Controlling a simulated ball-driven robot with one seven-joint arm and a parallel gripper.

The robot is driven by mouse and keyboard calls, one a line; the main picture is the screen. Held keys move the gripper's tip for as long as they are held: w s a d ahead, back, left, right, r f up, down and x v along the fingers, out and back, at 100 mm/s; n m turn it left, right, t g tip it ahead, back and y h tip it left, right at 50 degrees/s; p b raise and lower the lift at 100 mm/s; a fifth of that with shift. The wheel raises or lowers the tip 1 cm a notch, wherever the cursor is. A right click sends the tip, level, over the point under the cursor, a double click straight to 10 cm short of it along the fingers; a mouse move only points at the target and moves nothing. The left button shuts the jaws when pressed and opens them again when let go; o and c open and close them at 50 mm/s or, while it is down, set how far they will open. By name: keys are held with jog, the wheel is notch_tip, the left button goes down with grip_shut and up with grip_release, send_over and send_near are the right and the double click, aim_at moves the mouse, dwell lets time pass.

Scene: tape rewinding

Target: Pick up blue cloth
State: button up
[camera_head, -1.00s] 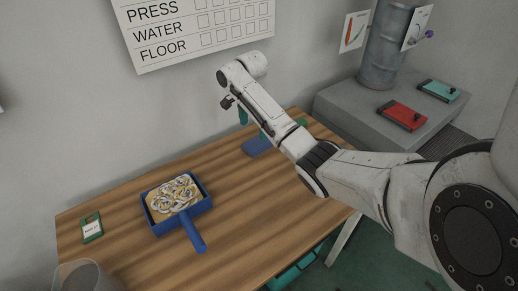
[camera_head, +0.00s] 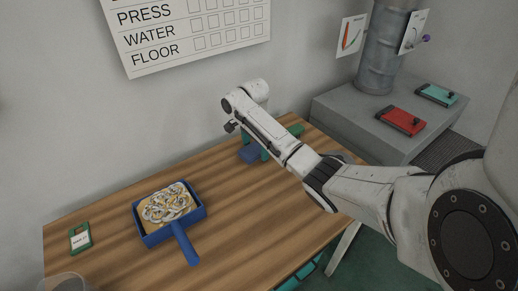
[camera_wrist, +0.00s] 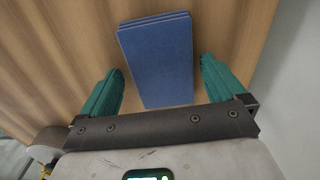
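The blue cloth (camera_wrist: 158,62) lies folded in layers on the wooden table. In the head view the blue cloth (camera_head: 250,154) is partly hidden behind my arm. My gripper (camera_wrist: 158,80) is open, with one teal finger on each side of the cloth. Gaps show between both fingers and the cloth's sides, so nothing is held. In the head view my gripper (camera_head: 254,149) is at the far right part of the table, mostly hidden by the arm, with a bit of teal showing. I cannot tell the exact height of the fingertips above the table.
A blue dustpan (camera_head: 184,236) filled with pale curled shavings stands on the table's left half. A green tag (camera_head: 80,238) lies at the left, and a clear container (camera_head: 68,282) is at the lower left edge. A wall is close behind the table. A grey cabinet (camera_head: 340,112) stands right.

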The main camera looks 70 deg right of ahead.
jog(key=c, duration=1)
jog(key=shift+r, duration=0.15)
